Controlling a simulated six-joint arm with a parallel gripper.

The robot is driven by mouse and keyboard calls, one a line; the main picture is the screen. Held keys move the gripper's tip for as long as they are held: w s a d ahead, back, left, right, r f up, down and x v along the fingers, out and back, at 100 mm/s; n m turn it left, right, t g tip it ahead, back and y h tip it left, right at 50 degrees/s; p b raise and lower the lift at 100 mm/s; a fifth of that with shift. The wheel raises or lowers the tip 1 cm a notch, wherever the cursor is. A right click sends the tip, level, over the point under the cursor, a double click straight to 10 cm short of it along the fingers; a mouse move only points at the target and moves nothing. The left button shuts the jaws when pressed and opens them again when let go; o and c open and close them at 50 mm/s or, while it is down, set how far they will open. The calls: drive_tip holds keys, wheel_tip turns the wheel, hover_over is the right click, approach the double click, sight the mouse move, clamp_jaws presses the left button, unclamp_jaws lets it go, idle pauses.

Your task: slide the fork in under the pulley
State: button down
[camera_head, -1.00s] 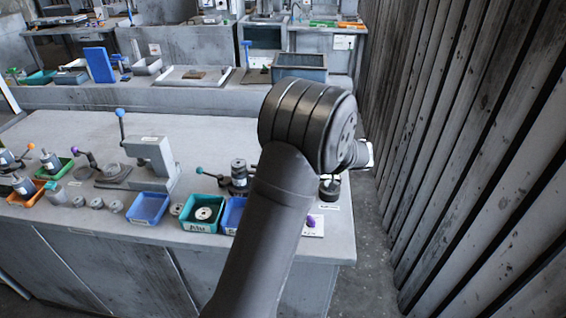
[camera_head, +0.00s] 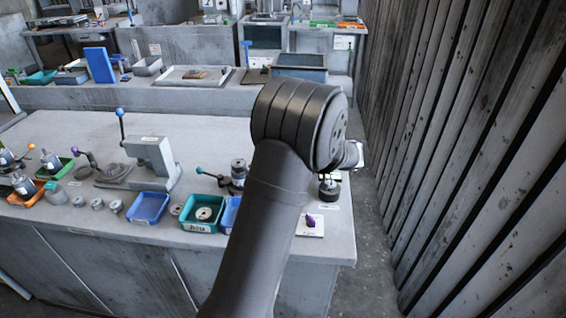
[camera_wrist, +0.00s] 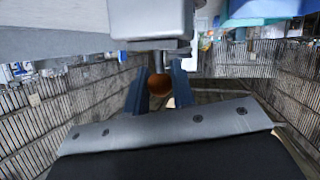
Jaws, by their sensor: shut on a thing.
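In the wrist view, my gripper (camera_wrist: 160,88) has its two blue fingers on either side of an orange-brown rounded knob (camera_wrist: 159,83). The knob seems to belong to the held fork, but the fork's tines are not visible. A grey block (camera_wrist: 150,20) with a short pin under it is close beyond the fingers. In the head view, my arm hides the gripper and what it holds. A dark round part (camera_head: 329,188), possibly the pulley, stands near the bench's right end, just below my wrist. I cannot make out a gap under it.
A purple piece (camera_head: 310,220) sits on a white plate at the bench's (camera_head: 75,215) front right. A teal bin (camera_head: 203,213), a blue bin (camera_head: 148,207) and a grey press (camera_head: 153,160) stand to the left. A slatted wall (camera_head: 480,150) rises at the right beyond a floor gap.

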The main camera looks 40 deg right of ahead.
drive_tip(key=w+a, duration=0.3)
drive_tip(key=shift+w+a, duration=0.15)
drive_tip(key=shift+a, duration=0.05)
drive_tip(key=c, duration=1.3)
unclamp_jaws()
drive_tip(key=shift+w, duration=0.1)
drive_tip(key=shift+o, duration=0.2)
drive_tip(key=v, duration=1.7)
drive_tip(key=shift+s, duration=0.25)
drive_tip(key=shift+w, duration=0.1)
drive_tip(key=x, duration=1.7)
drive_tip(key=shift+d, duration=0.1)
drive_tip(key=shift+s+d, duration=0.35)
